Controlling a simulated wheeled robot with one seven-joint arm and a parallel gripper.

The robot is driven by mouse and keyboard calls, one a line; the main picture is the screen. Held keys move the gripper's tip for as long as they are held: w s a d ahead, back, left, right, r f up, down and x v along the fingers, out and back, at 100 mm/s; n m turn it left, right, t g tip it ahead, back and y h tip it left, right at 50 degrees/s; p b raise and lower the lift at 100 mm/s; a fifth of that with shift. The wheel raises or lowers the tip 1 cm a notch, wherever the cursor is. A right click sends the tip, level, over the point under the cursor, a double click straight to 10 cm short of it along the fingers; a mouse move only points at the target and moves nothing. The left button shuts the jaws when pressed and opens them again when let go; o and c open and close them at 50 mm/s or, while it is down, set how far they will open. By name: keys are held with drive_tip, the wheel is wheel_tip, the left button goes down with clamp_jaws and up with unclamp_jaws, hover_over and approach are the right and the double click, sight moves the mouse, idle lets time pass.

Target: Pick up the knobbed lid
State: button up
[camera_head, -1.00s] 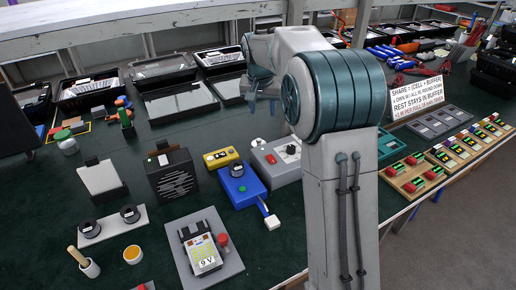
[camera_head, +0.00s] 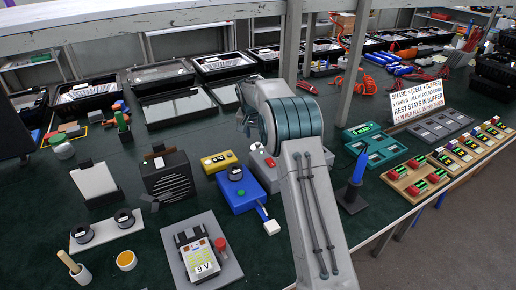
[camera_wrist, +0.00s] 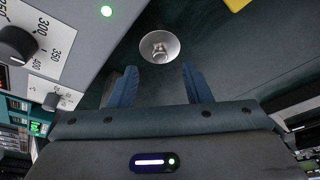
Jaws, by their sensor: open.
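The knobbed lid (camera_wrist: 160,46) is a small shiny silver disc with a knob in its middle. It lies on the dark green bench top in the upper middle of the wrist view. My gripper (camera_wrist: 158,72) is open, with its two blue fingers apart and nothing between them. The lid shows just beyond the fingertips, roughly centred on the gap. I see no contact. In the head view my arm hides the gripper, and I cannot make out the lid there.
A grey station with dials (camera_wrist: 55,50) stands close at the left of the lid in the wrist view. A yellow meter (camera_head: 219,161) and a blue device (camera_head: 238,190) are nearby. A soldering iron stand (camera_head: 352,196) is right of my arm. Bare bench surrounds the lid's right side.

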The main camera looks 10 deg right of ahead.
sight(258, 143)
drive_tip(key=shift+x, duration=2.8)
drive_tip(key=shift+w+r, duration=0.15)
clamp_jaws()
